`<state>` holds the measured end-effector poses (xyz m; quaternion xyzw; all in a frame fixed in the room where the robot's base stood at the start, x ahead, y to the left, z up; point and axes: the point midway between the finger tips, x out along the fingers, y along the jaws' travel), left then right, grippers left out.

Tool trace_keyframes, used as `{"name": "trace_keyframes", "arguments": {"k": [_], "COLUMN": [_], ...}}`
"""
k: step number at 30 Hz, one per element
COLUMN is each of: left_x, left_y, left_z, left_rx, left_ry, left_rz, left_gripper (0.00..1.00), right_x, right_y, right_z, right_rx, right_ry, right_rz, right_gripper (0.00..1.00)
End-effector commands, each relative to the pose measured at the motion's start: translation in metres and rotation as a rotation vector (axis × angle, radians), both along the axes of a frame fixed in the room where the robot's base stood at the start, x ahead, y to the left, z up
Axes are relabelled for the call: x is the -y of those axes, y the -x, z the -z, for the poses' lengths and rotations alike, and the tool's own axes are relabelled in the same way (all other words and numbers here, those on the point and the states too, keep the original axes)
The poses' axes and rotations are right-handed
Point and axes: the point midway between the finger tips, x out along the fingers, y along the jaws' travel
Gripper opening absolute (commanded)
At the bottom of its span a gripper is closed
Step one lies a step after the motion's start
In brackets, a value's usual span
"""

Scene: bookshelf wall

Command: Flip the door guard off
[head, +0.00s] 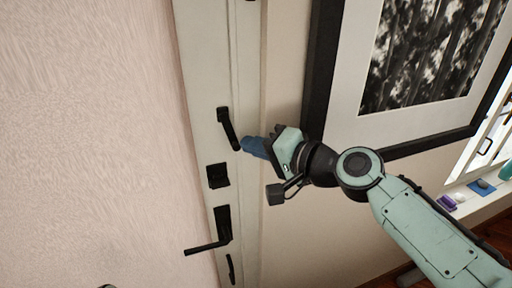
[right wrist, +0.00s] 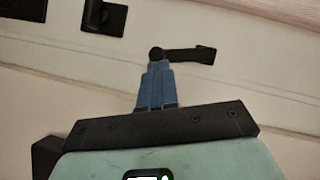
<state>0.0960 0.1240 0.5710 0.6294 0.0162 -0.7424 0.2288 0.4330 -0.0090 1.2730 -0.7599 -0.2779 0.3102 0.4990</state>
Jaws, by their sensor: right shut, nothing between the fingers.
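The door guard (head: 229,130) is a black bar on the pale door, reaching down and right from a small mount. In the right wrist view the guard (right wrist: 188,55) runs sideways, with a rounded knob at its left end. My right gripper (head: 243,146) has blue fingers, shut with nothing between them. Its tips are at the bar's lower end in the head view. In the right wrist view the fingertips (right wrist: 158,68) are right at the knob and partly overlap it; I cannot tell if they touch. My left gripper is not in view.
Below the guard on the door are a black square latch (head: 217,175), a lever handle (head: 208,247) sticking out left, and another black fitting (head: 231,268). A black-framed picture (head: 318,75) hangs right of the door. A white shelf (head: 481,199) with small items stands far right.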

Motion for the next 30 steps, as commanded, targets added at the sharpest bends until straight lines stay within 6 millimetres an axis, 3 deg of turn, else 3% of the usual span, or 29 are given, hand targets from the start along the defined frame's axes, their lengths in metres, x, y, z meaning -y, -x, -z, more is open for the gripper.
{"name": "trace_keyframes", "arguments": {"k": [3,9,25,30], "left_x": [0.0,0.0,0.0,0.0], "left_y": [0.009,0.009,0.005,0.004], "left_z": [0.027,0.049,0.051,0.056], "left_rx": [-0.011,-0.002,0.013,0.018], "left_ry": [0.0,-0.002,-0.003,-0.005], "left_rz": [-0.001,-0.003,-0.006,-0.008], "left_gripper": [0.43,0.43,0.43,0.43], "right_x": [-0.005,-0.011,-0.012,0.0], "right_y": [0.002,0.004,0.005,0.014], "right_z": [0.012,0.015,0.011,0.01], "right_rx": [-0.026,-0.065,-0.078,-0.076], "right_ry": [-0.077,-0.196,-0.237,-0.238], "right_rz": [-0.002,-0.003,-0.001,0.002], "right_gripper": [0.0,0.0,0.0,0.0]}}
